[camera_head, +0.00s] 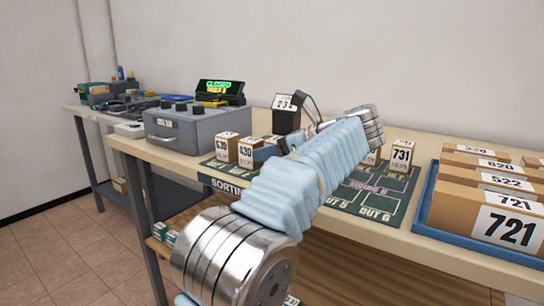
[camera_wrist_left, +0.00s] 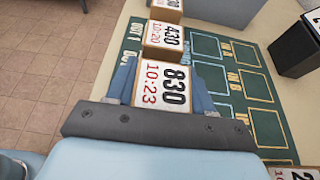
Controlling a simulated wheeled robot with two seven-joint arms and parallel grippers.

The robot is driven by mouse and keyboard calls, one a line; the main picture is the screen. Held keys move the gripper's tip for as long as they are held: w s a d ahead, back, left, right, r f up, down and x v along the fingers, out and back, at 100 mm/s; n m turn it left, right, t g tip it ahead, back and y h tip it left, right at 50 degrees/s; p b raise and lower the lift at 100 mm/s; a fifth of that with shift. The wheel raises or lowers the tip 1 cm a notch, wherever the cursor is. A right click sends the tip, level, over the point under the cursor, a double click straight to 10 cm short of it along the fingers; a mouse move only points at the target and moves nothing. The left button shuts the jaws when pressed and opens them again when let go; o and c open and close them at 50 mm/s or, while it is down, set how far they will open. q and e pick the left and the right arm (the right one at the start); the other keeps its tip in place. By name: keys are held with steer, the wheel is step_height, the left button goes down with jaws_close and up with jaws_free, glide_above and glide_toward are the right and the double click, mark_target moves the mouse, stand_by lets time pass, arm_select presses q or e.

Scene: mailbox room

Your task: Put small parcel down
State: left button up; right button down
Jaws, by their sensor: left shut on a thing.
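My left gripper (camera_head: 275,148) reaches over the sorting mat (camera_head: 393,205). Its blue fingers are shut on a small white-and-brown parcel marked 830 (camera_wrist_left: 160,85). In the head view only part of this parcel (camera_head: 271,139) shows behind the near finger. Its underside is hidden, so I cannot tell whether it touches the mat. Beyond it in the wrist view is a parcel marked 430 (camera_wrist_left: 163,36), with another parcel (camera_wrist_left: 167,8) past that. These two stand left of the gripper in the head view. My right gripper is not in view.
A grey control box (camera_head: 187,127) stands left of the mat. A parcel marked 731 (camera_head: 402,153) stands on the mat's right. A blue tray (camera_head: 428,195) of larger boxes is at the right. Several mat cells (camera_wrist_left: 245,80) are clear.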

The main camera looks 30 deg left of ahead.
arm_select(q)
steer(key=shift+f, duration=0.45)
steer(key=shift+f+b, duration=0.3)
steer(key=shift+b, duration=0.05)
steer(key=o, duration=1.1)
steer(key=shift+r, duration=0.1)
steer(key=shift+r, duration=0.1)
